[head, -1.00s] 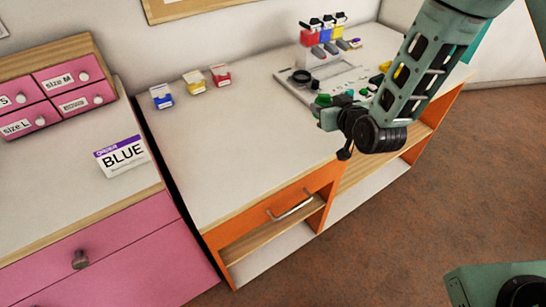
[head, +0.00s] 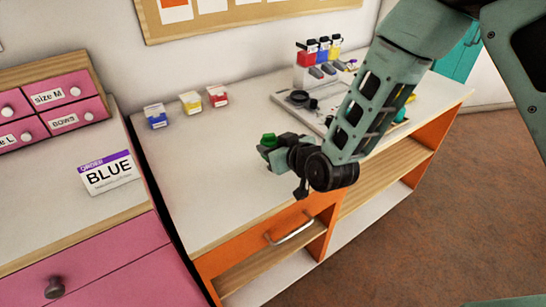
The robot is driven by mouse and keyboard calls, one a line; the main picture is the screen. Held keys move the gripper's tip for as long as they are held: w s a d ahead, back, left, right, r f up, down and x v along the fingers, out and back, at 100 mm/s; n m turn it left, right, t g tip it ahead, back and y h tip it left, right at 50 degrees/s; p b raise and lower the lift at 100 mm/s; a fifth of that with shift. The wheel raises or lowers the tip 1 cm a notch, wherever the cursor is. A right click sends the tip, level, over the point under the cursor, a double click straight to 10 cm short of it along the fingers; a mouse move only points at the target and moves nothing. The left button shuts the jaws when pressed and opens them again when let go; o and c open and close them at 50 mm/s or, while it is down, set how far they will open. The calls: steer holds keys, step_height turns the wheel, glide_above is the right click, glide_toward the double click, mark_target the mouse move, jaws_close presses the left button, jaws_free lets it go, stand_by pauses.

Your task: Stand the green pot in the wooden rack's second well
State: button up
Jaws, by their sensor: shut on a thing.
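My gripper (head: 273,153) is over the front part of the white counter, left of the grey tray. My arm covers part of the tray and the counter's right side.
Blue (head: 156,115), yellow (head: 191,102) and red (head: 218,96) small boxes stand at the counter's back left. A grey tray (head: 290,98) lies at the back, near red, blue and yellow dispensers (head: 318,52). The counter's left middle is clear. A BLUE order card (head: 109,173) stands on the pink cabinet.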

steer(key=shift+f, duration=1.8)
steer(key=shift+f, duration=0.1)
steer(key=o, duration=1)
